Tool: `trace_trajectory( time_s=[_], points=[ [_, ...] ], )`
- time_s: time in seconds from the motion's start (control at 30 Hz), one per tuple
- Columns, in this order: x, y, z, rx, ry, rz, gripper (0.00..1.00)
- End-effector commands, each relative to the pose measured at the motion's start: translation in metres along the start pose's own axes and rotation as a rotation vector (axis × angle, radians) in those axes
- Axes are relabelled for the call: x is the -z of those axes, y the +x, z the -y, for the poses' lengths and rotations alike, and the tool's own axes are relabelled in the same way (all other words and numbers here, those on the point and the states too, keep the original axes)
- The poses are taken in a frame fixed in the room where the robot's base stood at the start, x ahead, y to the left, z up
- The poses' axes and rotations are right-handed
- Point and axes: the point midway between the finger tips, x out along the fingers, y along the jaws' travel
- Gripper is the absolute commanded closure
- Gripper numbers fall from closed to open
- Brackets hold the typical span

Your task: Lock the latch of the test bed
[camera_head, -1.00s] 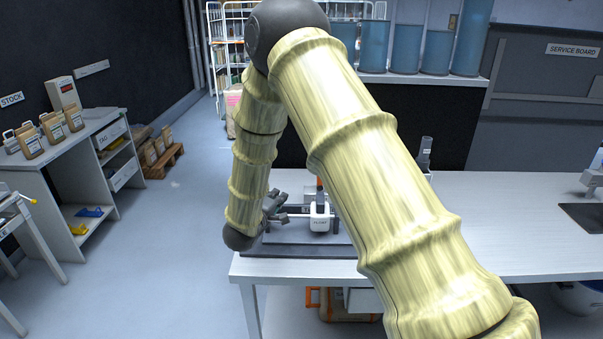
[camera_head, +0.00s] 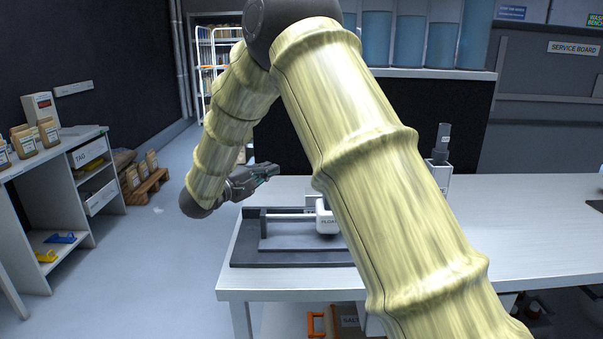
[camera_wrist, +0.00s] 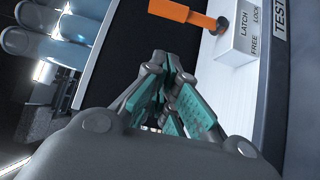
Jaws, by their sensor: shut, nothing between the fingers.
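The test bed (camera_head: 250,252) is a dark plate with a rail on the near bench, partly hidden behind my arm. A white block (camera_head: 325,218) sits at the rail's right. In the wrist view a white latch box (camera_wrist: 240,40) is marked LATCH, LOCK and FREE, beside a TEST sign (camera_wrist: 280,18). The latch's orange handle (camera_wrist: 183,11) points left from a dark pivot at the box; I cannot tell which mark it stands at. My gripper (camera_head: 274,170) is shut and empty, above the bed's back left; in the wrist view its fingertips (camera_wrist: 163,62) are apart from the handle.
A grey upright device (camera_head: 440,165) stands behind the arm. Blue containers (camera_head: 410,40) line a shelf at the back. An orange-handled crate (camera_head: 318,325) is under the bench. A side table (camera_head: 80,140) stands left.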

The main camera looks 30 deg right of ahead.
Motion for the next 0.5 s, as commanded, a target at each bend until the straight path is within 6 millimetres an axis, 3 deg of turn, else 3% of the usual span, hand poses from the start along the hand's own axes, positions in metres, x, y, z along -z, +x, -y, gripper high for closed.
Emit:
trace_trajectory(
  time_s=[0.27,0.5],
  points=[
    [-0.004,0.002,0.0,0.0,-0.026,0.049,1.0],
    [-0.006,0.025,-0.001,0.0,-0.028,0.052,1.0]
  ],
)
